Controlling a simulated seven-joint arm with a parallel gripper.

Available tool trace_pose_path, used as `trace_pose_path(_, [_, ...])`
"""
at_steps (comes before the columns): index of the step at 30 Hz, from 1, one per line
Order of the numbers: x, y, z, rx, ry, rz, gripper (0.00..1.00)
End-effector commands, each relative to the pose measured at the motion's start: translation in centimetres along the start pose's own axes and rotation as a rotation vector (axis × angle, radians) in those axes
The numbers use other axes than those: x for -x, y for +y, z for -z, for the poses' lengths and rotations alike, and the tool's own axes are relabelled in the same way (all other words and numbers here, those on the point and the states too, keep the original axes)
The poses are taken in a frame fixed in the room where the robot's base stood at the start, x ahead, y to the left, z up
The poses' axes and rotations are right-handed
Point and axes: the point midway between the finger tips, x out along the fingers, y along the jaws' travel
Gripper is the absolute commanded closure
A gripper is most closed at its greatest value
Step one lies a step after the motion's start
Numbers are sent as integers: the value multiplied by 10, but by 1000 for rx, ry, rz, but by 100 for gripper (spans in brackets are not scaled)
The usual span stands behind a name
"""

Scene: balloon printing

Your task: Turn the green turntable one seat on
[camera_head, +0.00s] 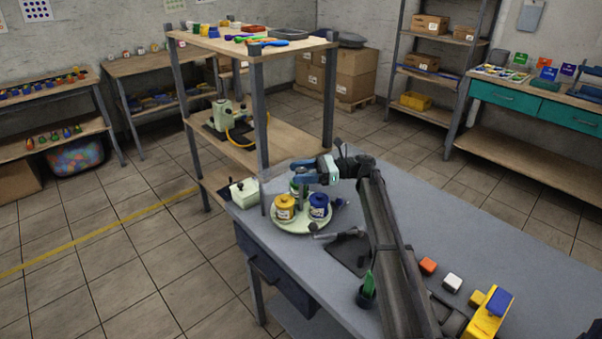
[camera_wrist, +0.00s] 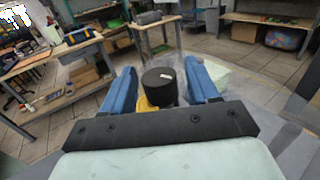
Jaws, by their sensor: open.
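The pale green turntable (camera_head: 302,231) sits on the grey workbench near its far left corner. It carries a yellow jar (camera_head: 285,209) at front left and a blue jar (camera_head: 319,208) at front right. Something green (camera_head: 297,188) shows at its back, partly hidden under my gripper. My gripper (camera_head: 302,173) is open above the back of the turntable. In the wrist view its blue fingers (camera_wrist: 160,84) stand on both sides of a black cylindrical top (camera_wrist: 159,86), with visible gaps. A yellow part (camera_wrist: 146,105) shows beside it. Contact cannot be told.
A shelf post (camera_head: 262,130) rises close to the turntable's left. A pale box (camera_head: 244,193) is left of it. A dark pad (camera_head: 349,253), a dark cup (camera_head: 366,296), orange (camera_head: 428,266) and white (camera_head: 452,282) blocks lie nearer.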

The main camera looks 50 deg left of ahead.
Motion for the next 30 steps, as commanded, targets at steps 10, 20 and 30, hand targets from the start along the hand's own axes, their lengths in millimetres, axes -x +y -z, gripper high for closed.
trace_pose_path(10, [41, -2, 0, 0, 0, 2, 41])
trace_pose_path(20, [104, -1, 0, 0, 0, 1, 41])
trace_pose_path(30, [136, 0, 0, 0, 0, 0, 41])
